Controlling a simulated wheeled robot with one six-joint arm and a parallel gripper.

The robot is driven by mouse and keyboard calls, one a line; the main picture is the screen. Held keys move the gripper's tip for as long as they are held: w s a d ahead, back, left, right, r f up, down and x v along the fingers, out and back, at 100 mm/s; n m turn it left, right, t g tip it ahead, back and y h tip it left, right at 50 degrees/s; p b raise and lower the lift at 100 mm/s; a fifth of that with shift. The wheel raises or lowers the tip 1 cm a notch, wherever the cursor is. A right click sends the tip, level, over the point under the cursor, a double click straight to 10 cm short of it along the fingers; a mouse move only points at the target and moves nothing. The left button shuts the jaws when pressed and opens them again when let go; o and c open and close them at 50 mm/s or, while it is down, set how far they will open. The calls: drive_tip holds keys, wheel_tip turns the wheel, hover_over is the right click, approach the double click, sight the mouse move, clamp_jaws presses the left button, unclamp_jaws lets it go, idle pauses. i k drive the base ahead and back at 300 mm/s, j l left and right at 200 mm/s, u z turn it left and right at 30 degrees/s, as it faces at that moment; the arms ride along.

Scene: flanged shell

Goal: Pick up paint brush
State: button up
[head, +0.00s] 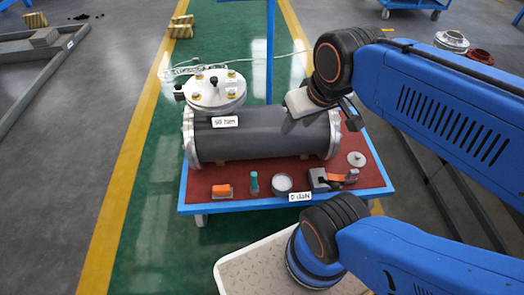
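A small upright teal item (254,183) stands near the front edge of the blue-framed table (188,200). It looks like the paint brush, but it is too small to be sure. A small orange and grey item (222,190) lies to its left, and a round pale container (282,183) stands to its right. My gripper (296,118) is above the right part of the dark cylinder, behind and to the right of the teal item and apart from it. Its fingers are small and dark against the cylinder, so their opening is unclear.
The flanged dark cylinder (255,141) fills the table's back half, with a round bolted lid (214,92) behind it. A grey tool with an orange part (333,179) and a small disc (356,159) lie at the right. Two white labels show.

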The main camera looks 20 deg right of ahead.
sight(254, 188)
drive_tip(key=k+j, duration=0.15)
drive_tip(key=j, duration=0.2)
drive_tip(key=k+j, duration=0.1)
drive_tip(key=j, duration=0.25)
drive_tip(key=k+j+z, duration=0.1)
drive_tip(key=j, duration=0.25)
drive_tip(key=k+j, duration=0.15)
drive_tip(key=j, duration=0.2)
